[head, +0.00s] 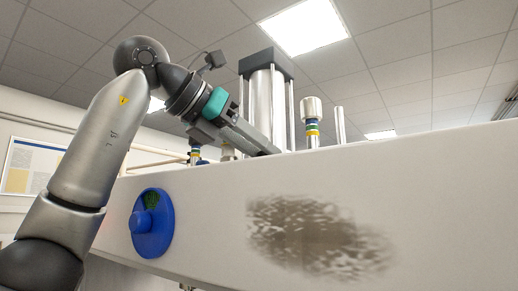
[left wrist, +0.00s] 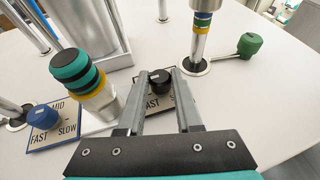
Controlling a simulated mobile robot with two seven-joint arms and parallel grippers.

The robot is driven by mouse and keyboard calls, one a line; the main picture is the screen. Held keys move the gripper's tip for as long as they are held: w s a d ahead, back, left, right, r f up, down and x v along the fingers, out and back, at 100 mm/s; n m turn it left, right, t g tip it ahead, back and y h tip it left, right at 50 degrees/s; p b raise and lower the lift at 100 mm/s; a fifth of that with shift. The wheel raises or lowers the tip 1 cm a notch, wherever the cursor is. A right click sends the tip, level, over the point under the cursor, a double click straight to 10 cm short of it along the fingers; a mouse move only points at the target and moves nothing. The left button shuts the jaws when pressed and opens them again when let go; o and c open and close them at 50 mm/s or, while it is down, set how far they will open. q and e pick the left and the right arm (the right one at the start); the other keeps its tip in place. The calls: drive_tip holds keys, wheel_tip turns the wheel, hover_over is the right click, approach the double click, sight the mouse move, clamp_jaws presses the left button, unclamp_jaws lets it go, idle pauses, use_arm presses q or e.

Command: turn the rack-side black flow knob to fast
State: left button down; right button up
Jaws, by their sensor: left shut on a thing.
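The black flow knob (left wrist: 158,77) sits on a small plate (left wrist: 152,103) in the left wrist view. In the head view my left gripper (head: 262,145) reaches down behind the white panel's top edge, which hides the fingertips and the knob. My right gripper is in neither view.
A blue knob (left wrist: 42,117) on a MID/FAST/SLOW plate stands left, and a green knob (left wrist: 249,44) right. A banded post (left wrist: 84,78) stands close left of my fingers. A metal cylinder (head: 265,100) rises behind. A blue dial (head: 166,235) is on the front panel (head: 440,190).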

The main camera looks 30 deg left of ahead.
use_arm(q)
drive_tip(key=c, duration=0.6)
unclamp_jaws()
drive_tip(key=v, duration=1.5)
drive_tip(key=shift+s+a, duration=0.1)
